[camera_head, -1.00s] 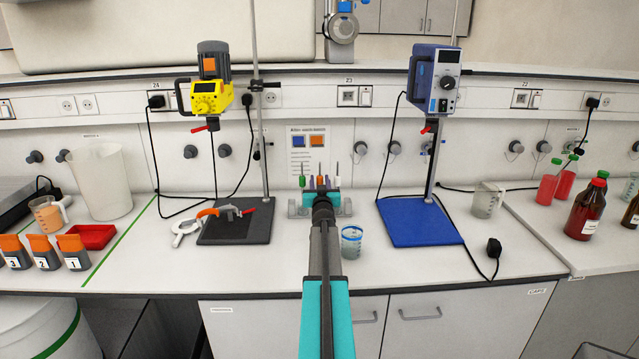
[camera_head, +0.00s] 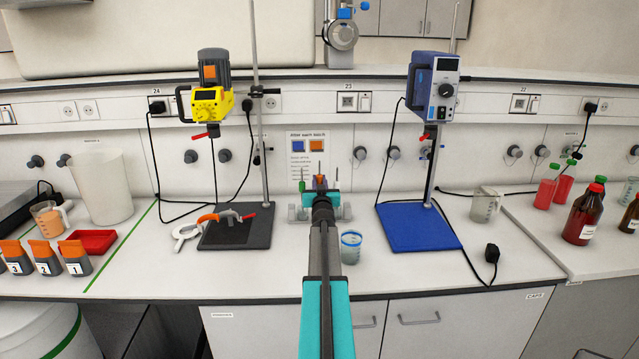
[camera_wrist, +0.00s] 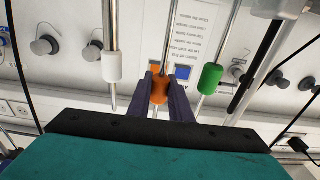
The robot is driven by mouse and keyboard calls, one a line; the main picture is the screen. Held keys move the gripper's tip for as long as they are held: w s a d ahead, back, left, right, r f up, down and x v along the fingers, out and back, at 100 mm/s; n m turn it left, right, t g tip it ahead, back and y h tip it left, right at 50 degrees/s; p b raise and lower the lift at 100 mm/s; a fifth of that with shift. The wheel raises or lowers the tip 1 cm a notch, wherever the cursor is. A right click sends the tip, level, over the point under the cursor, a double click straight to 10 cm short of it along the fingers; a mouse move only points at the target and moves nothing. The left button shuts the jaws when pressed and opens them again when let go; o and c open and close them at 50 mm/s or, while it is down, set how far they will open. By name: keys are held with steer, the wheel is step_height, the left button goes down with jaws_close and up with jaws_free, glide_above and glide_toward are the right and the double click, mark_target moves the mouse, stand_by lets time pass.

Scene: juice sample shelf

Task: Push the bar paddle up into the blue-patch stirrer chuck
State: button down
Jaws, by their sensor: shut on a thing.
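My gripper (camera_wrist: 160,96) is shut on the orange collar (camera_wrist: 159,88) of a stirrer shaft, with a dark finger on each side. In the head view my gripper (camera_head: 320,187) is at the small rack (camera_head: 296,212), and the orange collar (camera_head: 320,181) shows between the fingers. The paddle end of this shaft is hidden, so its shape cannot be told.
Shafts with a white collar (camera_wrist: 112,66) and a green collar (camera_wrist: 210,78) stand close on either side of the held one. A beaker (camera_head: 351,248) stands just right of my arm. The yellow stirrer (camera_head: 208,103) and its stand are at left.

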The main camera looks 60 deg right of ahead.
steer(key=shift+r+p, duration=1)
steer(key=shift+r, duration=0.4)
